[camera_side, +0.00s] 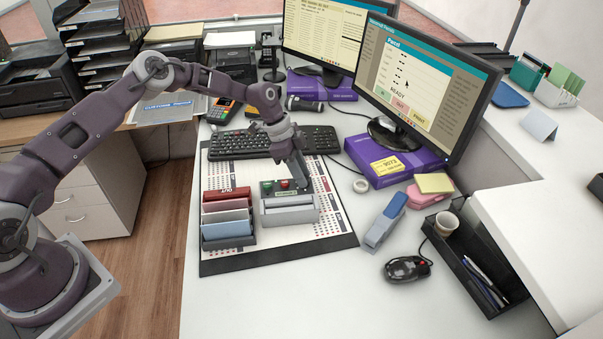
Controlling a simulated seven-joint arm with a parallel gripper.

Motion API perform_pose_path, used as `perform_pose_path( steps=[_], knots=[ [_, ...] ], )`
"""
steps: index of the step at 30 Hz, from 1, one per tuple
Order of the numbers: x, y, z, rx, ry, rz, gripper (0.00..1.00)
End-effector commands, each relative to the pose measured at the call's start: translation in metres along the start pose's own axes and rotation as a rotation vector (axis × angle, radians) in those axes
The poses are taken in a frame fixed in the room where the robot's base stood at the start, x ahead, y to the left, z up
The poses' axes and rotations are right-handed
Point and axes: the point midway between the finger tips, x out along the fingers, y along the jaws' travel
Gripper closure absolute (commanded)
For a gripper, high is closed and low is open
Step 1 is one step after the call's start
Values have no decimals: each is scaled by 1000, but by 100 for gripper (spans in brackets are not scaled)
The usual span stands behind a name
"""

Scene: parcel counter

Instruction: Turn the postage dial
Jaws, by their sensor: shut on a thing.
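My gripper (298,178) points down at the right end of a small control panel (269,187) with green and red parts. The panel sits at the back of a grey slotted unit (290,212) on the patterned mat. My gripper is shut at the panel, where the postage dial appears to be. The fingers hide the dial, so its angle cannot be told.
A rack of red, white and blue folders (228,222) stands left of the unit. A black keyboard (237,145) lies behind. The front counter is clear.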

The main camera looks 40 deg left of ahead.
Motion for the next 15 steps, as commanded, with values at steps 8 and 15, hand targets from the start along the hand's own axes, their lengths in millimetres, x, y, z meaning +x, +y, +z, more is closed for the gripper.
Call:
perform_pose_path(
  steps=[8, 15],
  knots=[
    [1, 1, 2, 0, -4, 4, 68],
    [1, 1, 1, -1, -2, 2, 65]
  ],
)
